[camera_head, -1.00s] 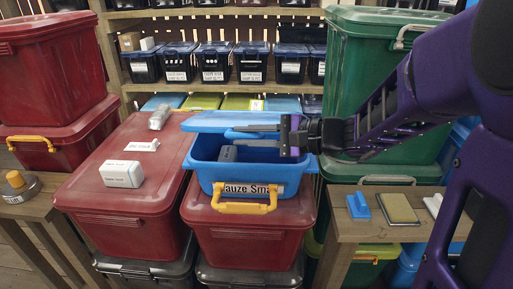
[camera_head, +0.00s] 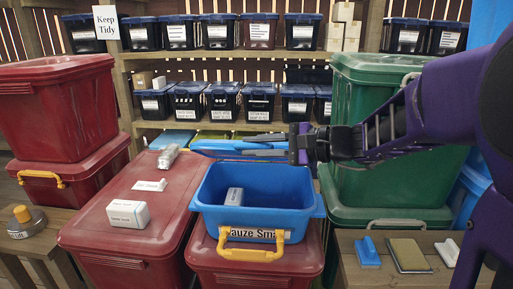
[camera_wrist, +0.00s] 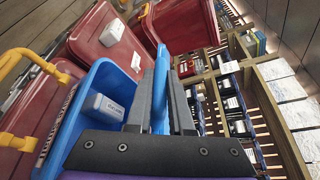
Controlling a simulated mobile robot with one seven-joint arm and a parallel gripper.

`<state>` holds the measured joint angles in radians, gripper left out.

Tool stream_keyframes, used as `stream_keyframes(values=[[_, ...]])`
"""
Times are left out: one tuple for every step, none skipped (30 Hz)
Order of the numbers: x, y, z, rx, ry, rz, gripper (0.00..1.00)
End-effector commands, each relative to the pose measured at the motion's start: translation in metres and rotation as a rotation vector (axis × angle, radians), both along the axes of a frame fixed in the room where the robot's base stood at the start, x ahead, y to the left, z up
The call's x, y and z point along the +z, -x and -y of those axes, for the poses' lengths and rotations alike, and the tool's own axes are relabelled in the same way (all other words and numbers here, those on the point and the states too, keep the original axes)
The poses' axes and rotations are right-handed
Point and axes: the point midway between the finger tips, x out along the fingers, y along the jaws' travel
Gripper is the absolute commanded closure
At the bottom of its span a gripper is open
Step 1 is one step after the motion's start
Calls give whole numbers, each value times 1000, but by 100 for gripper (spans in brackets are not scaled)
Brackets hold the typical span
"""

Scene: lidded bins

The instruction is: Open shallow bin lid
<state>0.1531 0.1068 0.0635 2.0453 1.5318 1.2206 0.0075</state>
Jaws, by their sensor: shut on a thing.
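The shallow blue bin (camera_head: 210,207) stands on a red lidded bin, with its inside in plain view and a small white box (camera_head: 234,196) in it. A yellow handle (camera_head: 250,243) and a label, partly readable as "auze Sma", are on its front. The blue lid (camera_head: 232,147) is behind and above the bin's back rim, seen nearly edge-on. My gripper (camera_head: 297,144) is shut on the lid near its right end. In the wrist view the lid (camera_wrist: 161,88) runs between my fingers (camera_wrist: 160,105), beside the open bin (camera_wrist: 108,78). Whether the lid touches the rim is unclear.
Red bins (camera_head: 135,205) stand at the left, with small white items on one lid. Stacked green bins (camera_head: 375,120) stand close behind my arm. Shelves (camera_head: 215,62) of black bins are at the back. A wooden table (camera_head: 348,240) with cleaning items is at the right.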

Motion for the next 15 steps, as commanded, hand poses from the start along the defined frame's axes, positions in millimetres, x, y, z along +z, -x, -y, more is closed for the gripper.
stream_keyframes(values=[[0, 0, 0, 1, 0, 1, 100], [0, 0, 0, 1, 0, 1, 100], [0, 0, 0, 1, -1, 0, 73], [0, 0, 0, 1, -1, 0, 68], [0, 0, 0, 1, -1, 0, 62], [0, 0, 0, 1, -1, 0, 55], [0, 0, 0, 1, -1, 0, 50], [0, 0, 0, 1, -1, 0, 50], [0, 0, 0, 1, -1, 0, 50], [0, 0, 0, 1, -1, 0, 50], [0, 0, 0, 1, -1, 0, 50], [0, 0, 0, 1, -1, 0, 50], [0, 0, 0, 1, -1, 0, 50], [0, 0, 0, 1, -1, 0, 50], [0, 0, 0, 1, -1, 0, 50]])
